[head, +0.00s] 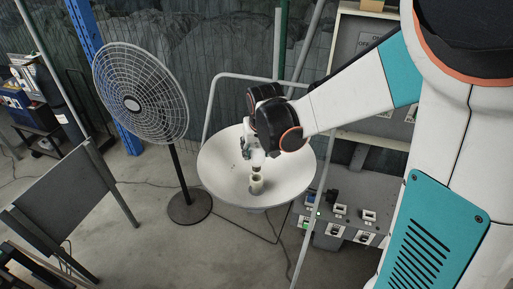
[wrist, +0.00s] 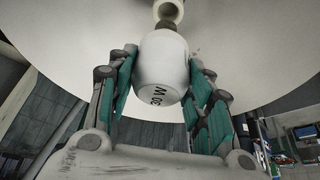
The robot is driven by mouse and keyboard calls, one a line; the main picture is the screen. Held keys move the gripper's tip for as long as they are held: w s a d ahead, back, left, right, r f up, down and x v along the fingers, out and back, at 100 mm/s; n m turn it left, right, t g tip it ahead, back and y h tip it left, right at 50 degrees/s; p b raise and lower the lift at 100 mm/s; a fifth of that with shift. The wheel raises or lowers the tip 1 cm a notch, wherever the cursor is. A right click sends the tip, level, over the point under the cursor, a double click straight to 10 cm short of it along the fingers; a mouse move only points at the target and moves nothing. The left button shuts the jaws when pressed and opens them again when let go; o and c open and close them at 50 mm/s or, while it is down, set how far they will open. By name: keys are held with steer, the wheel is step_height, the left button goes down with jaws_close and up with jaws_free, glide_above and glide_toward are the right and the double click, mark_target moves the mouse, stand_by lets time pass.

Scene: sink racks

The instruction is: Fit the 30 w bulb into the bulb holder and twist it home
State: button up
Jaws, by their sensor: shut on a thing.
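The 30 w bulb (wrist: 163,68) is white and rounded, with "30 W" printed on its near end in the wrist view. My gripper (wrist: 161,85) has its teal-padded fingers on both sides of the bulb and is shut on it. The bulb's narrow base points at the pale ring-shaped bulb holder (wrist: 168,8) at the top of the view. In the head view the bulb (head: 258,158) hangs below my gripper (head: 252,150), just above the upright, cup-like holder (head: 257,185). I cannot tell whether the base touches the holder's mouth.
The holder stands inside a wide white dish (head: 219,172). A standing fan (head: 140,95) is left of the dish. A grey panel with several sockets (head: 345,215) is at the right. A dark board (head: 65,195) stands at the left, with open floor between.

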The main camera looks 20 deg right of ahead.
mark_target(257, 162)
steer(key=shift+f+b, duration=1)
steer(key=shift+f, duration=0.45)
steer(key=shift+f+b, duration=1.75)
steer(key=shift+b, duration=0.3)
stand_by(0.9)
steer(key=o, duration=1.1)
steer(key=shift+r, duration=0.15)
steer(key=v, duration=1.1)
steer(key=shift+s+r, duration=0.25)
steer(key=shift+r, duration=0.1)
